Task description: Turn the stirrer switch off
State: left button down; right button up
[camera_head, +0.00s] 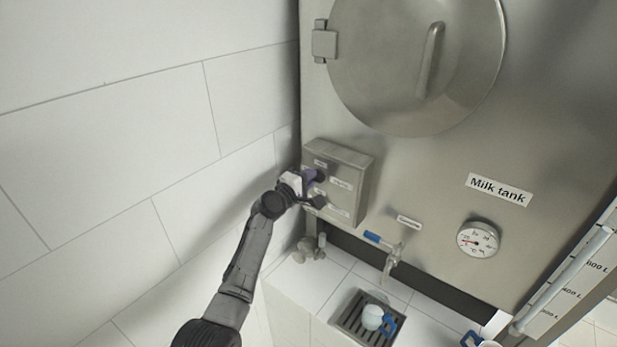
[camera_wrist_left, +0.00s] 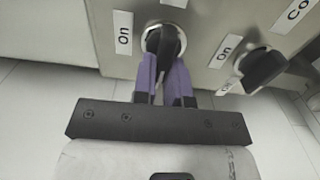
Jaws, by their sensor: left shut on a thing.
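A metal switch box (camera_head: 352,190) is mounted on the front of the milk tank, at its lower left. My left gripper (camera_head: 315,176), with purple fingers, is at the box's upper switch. In the left wrist view, my left gripper (camera_wrist_left: 167,75) is shut on a black rotary switch knob (camera_wrist_left: 170,40), which points roughly up and down in that picture. An "On" label (camera_wrist_left: 123,32) is beside it; its name label is cut off. A second black knob (camera_wrist_left: 264,68) to the right is free, with another "On" label (camera_wrist_left: 226,50). My right gripper is not in view.
The tank has a round hatch (camera_head: 415,60), a dial gauge (camera_head: 478,239) and a tap with a blue handle (camera_head: 373,237). Below the tap, a white and blue cup (camera_head: 373,317) stands on a drain grate (camera_head: 346,317). A tiled wall (camera_head: 110,130) is close on the left.

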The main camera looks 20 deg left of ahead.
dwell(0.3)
pick_arm(q)
jog(key=c, duration=1.2)
grip_release()
jog(key=shift+o, duration=0.2)
jog(key=shift+s, duration=0.1)
jog(key=v, duration=1.3)
jog(key=shift+s+b, duration=0.3)
jog(key=shift+b, duration=0.15)
jog(key=shift+a, duration=0.1)
